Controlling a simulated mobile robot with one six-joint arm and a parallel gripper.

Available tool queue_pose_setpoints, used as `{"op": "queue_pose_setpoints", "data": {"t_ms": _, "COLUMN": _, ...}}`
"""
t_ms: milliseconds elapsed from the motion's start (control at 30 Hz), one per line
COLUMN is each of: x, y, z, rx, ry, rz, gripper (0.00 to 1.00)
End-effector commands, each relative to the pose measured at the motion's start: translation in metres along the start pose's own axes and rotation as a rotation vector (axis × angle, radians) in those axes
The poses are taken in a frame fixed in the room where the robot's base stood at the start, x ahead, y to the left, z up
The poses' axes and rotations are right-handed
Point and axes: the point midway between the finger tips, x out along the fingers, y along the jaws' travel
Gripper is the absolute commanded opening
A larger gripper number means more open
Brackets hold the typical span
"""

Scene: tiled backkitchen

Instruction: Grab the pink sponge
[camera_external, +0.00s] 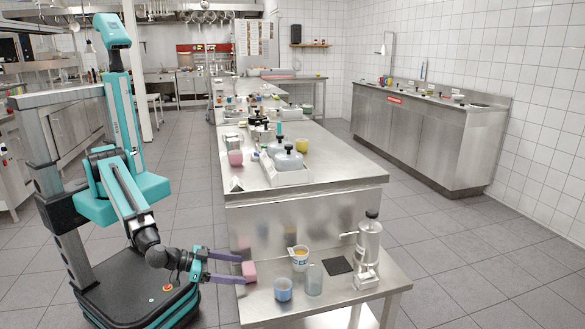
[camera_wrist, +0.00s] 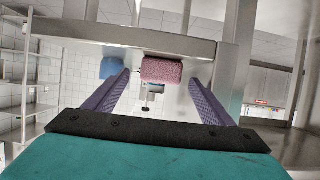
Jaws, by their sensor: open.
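The pink sponge (camera_external: 249,271) is at the left edge of the low steel table, close to the tips of my gripper (camera_external: 242,269). My gripper is open, with its two purple fingers spread to either side of the sponge. In the wrist view, the sponge (camera_wrist: 161,71) appears between the fingertips of my gripper (camera_wrist: 160,78), with a gap on each side. I cannot tell how far the fingers reach along it. Nothing is held.
A blue cup (camera_external: 283,289) stands right of the sponge, near the lower finger. A higher steel counter (camera_external: 300,215) rises behind.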

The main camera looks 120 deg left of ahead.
Motion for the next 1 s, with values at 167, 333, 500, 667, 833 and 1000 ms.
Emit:
{"op": "queue_pose_setpoints", "data": {"t_ms": 167, "x": 0.023, "y": -0.001, "z": 0.001, "rx": 0.001, "ry": -0.001, "rz": -0.003, "gripper": 0.77}}
{"op": "queue_pose_setpoints", "data": {"t_ms": 333, "x": 0.038, "y": -0.001, "z": 0.001, "rx": 0.001, "ry": 0.0, "rz": -0.001, "gripper": 0.77}}
{"op": "queue_pose_setpoints", "data": {"t_ms": 500, "x": 0.042, "y": -0.001, "z": 0.002, "rx": 0.001, "ry": 0.0, "rz": -0.001, "gripper": 0.77}}
{"op": "queue_pose_setpoints", "data": {"t_ms": 667, "x": 0.041, "y": -0.001, "z": 0.002, "rx": 0.001, "ry": 0.0, "rz": 0.0, "gripper": 0.77}}
{"op": "queue_pose_setpoints", "data": {"t_ms": 833, "x": 0.041, "y": -0.001, "z": 0.002, "rx": 0.001, "ry": 0.0, "rz": 0.0, "gripper": 0.77}}
{"op": "queue_pose_setpoints", "data": {"t_ms": 1000, "x": 0.041, "y": -0.001, "z": 0.002, "rx": 0.001, "ry": 0.0, "rz": 0.0, "gripper": 0.71}}
